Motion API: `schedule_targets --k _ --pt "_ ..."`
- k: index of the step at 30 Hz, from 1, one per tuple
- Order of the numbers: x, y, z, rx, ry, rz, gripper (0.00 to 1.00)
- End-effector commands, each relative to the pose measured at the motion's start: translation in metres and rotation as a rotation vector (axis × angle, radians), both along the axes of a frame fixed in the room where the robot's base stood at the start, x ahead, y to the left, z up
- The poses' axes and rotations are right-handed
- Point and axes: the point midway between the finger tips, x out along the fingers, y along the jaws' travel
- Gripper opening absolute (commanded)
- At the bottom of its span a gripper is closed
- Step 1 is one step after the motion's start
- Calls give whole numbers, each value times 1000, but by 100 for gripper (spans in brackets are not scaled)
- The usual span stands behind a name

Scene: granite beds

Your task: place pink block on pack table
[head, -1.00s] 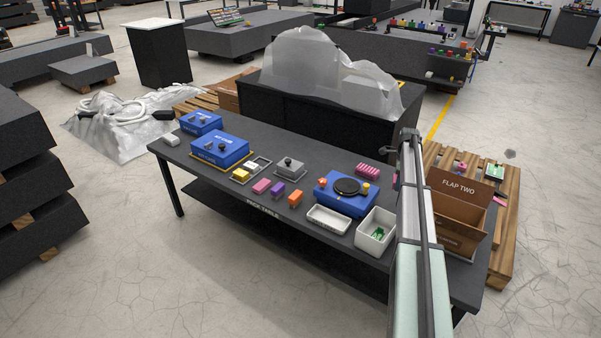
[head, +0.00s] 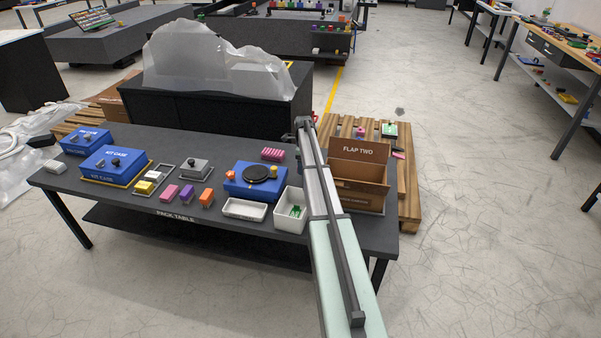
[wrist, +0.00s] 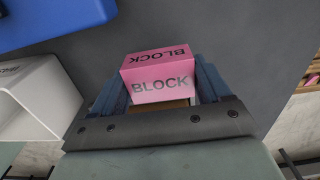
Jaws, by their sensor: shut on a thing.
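In the wrist view my gripper (wrist: 160,95) is shut on a pink block (wrist: 161,84) marked BLOCK, held between its two blue-grey fingers. The dark grey top of the pack table (head: 128,189) shows beyond the block in the wrist view (wrist: 215,35). I cannot tell whether the block touches it. In the head view my arm reaches over the right part of the table, and its links hide the gripper and the held block. Another pink block (head: 169,192) lies near the table's front edge.
A white bin (head: 289,224) and a blue unit with a black disc (head: 240,183) stand left of my arm. An open cardboard box (head: 358,198) stands to the right. Blue kit cases (head: 113,165), a white tray (head: 244,210) and small blocks take up the table's left and middle.

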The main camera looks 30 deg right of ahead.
Motion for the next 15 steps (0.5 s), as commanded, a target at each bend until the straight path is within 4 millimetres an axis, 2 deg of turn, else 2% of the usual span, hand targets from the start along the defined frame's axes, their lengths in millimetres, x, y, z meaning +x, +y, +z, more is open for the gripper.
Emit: schedule_targets --k 15 --pt "0 0 -46 -1 -1 1 34"
